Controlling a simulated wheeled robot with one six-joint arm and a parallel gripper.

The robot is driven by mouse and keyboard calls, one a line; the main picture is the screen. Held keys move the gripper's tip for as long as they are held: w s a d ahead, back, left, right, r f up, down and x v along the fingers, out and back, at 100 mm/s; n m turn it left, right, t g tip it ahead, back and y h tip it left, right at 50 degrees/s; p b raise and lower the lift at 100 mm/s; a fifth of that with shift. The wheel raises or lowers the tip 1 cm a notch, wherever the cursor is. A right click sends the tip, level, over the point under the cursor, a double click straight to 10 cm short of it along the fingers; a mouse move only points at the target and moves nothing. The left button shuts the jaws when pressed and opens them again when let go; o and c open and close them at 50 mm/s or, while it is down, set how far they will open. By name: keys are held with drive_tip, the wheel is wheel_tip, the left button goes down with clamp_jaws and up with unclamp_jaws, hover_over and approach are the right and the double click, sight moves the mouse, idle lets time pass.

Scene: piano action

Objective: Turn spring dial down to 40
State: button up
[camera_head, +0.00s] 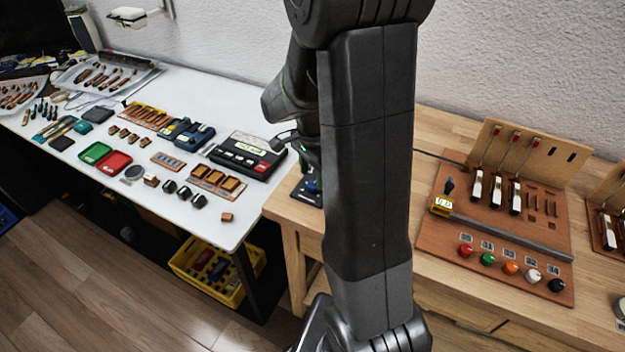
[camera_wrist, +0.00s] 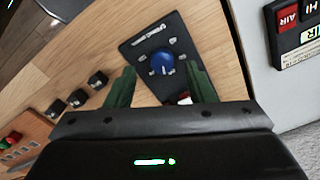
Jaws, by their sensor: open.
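A blue round dial (camera_wrist: 162,62) sits on a small dark panel (camera_wrist: 139,47) in the wrist view, with pale marks around it. Its setting and the panel's lettering are too small to read. My gripper (camera_wrist: 161,69) is open, and its two green fingers appear on either side of the dial. I cannot tell how far above the panel they are. Nothing shows between the fingers except the dial and a small red-and-white part (camera_wrist: 184,98) of the panel. In the head view my arm hides most of this area; the blue dial (camera_head: 313,187) shows at its left edge.
Several black knobs (camera_wrist: 76,98) stand on the wooden bench (camera_wrist: 205,20). A brown board (camera_head: 490,225) with coloured knobs lies at right. The white table (camera_head: 235,100) at left holds a black box (camera_head: 247,155) and many small parts. A yellow crate (camera_head: 215,270) is below.

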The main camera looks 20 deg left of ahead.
sight(312, 183)
drive_tip(key=shift+w+a+f, duration=0.1)
drive_tip(key=shift+w+f, duration=0.15)
drive_tip(key=shift+f, duration=1.35)
drive_tip(key=c, duration=1)
